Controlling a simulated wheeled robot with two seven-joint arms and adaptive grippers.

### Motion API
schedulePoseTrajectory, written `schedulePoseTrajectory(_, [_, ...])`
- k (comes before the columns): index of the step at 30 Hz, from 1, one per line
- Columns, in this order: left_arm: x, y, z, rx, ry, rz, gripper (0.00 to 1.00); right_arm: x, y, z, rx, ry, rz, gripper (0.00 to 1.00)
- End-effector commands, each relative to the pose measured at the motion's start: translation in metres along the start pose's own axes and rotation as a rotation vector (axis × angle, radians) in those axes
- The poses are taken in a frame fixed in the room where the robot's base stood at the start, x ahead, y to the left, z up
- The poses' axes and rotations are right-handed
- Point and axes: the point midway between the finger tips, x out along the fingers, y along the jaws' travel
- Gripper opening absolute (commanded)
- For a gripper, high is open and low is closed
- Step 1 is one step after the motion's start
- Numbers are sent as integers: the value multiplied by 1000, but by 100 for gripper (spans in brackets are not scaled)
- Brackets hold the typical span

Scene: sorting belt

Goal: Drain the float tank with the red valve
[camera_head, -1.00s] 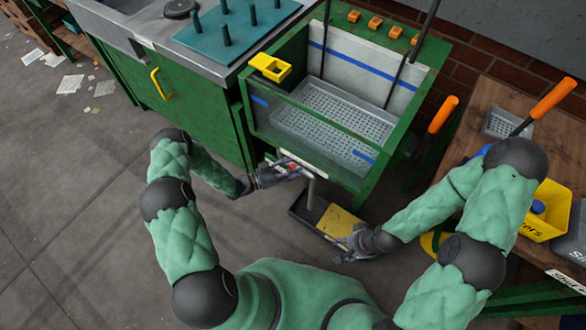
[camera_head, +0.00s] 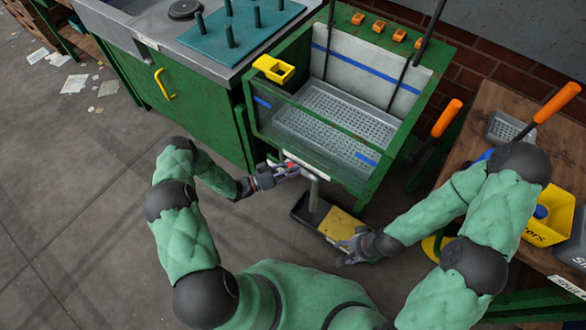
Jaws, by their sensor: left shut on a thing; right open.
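The float tank (camera_head: 262,117) is a green-framed box with clear walls, a perforated tray inside and blue level lines on its walls. The red valve (camera_head: 287,163) sits low on its front, mostly hidden by my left gripper (camera_head: 285,170), which is shut on it. A grey drain pipe (camera_head: 313,193) comes down beside the valve, above a dark trough (camera_head: 301,208) with a yellow part. My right gripper (camera_head: 348,255) is open and empty near the yellow end of the trough. Whether water is in the tank or running from the pipe, I cannot tell.
A yellow cup-like piece (camera_head: 273,69) sits on the tank's left rim. A steel counter (camera_head: 150,27) with a teal peg board (camera_head: 238,36) stands at left.

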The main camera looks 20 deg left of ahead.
Motion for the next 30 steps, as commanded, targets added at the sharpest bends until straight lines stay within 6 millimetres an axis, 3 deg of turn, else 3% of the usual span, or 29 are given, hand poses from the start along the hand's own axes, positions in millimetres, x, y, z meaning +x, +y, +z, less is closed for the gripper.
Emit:
schedulePoseTrajectory(3, [0,-1,0,-2,1,-3,0,0,0,0,0,0,0,56])
schedulePoseTrajectory(4, [0,-1,0,-2,1,-3,36,0,0,0,0,0,0,56])
schedulePoseTrajectory(6, [0,-1,0,-1,1,-3,56,0,0,0,0,0,0,56])
schedulePoseTrajectory(20, [-8,-1,0,0,-1,-3,56,0,0,0,0,0,0,56])
schedulePoseTrajectory(30, [-69,-1,0,0,-1,-6,56,0,0,0,0,0,0,56])
